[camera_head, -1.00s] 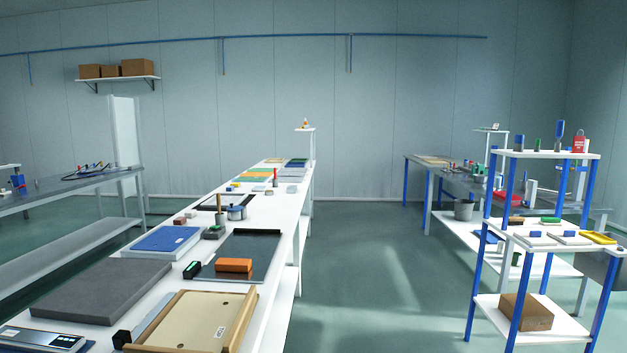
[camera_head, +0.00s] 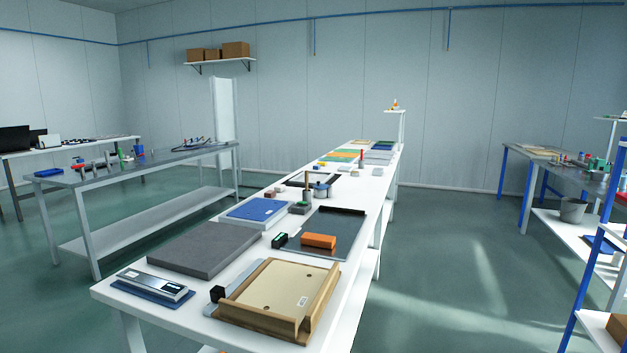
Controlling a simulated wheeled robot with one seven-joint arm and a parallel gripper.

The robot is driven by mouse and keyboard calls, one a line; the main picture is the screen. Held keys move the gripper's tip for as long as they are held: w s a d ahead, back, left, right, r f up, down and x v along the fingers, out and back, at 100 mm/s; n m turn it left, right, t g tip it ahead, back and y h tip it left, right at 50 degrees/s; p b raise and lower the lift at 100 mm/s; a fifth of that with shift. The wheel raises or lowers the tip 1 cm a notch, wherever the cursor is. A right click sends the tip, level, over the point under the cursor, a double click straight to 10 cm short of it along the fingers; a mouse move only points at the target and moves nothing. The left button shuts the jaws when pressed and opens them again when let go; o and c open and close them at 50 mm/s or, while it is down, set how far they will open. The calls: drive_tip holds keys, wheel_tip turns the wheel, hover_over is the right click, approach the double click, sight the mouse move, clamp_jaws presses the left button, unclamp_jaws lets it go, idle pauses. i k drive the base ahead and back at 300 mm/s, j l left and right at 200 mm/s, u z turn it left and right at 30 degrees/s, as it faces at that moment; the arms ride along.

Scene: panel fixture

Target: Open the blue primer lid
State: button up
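A small blue-grey pot (camera_head: 321,190) stands upright on the long white table, beyond the dark sheet. It looks covered on top, but it is too small to tell whether this is the blue primer lid or whether it is shut. A flat blue panel (camera_head: 256,209) lies on a white base on the same table. Small blue items (camera_head: 78,161) stand on the grey bench at the left, too small to make out. My gripper is not in view.
The long white table (camera_head: 345,323) holds a wooden tray (camera_head: 250,324), a grey slab (camera_head: 203,248), an orange block (camera_head: 318,241) and a scale (camera_head: 158,285). A blue-legged rack (camera_head: 590,262) stands at the right edge. Floor (camera_head: 450,250) is clear between table and rack.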

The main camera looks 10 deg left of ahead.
sight(319, 186)
drive_tip(key=i+l+z, duration=0.15)
drive_tip(key=i+z, duration=0.2)
drive_tip(key=i, duration=0.45)
drive_tip(key=i+z, duration=0.15)
drive_tip(key=i, duration=4.1)
drive_tip(key=i+u, duration=0.1)
drive_tip(key=i, duration=1.05)
drive_tip(key=i+l, duration=0.15)
drive_tip(key=i, duration=1)
drive_tip(key=i+l, duration=0.1)
drive_tip(key=i, duration=1)
drive_tip(key=i+l+u, duration=0.2)
drive_tip(key=i+u, duration=0.3)
drive_tip(key=i, duration=0.15)
drive_tip(key=i+l+u, duration=0.45)
drive_tip(key=i, duration=0.15)
drive_tip(key=i+l+u, duration=0.5)
drive_tip(key=l, duration=0.1)
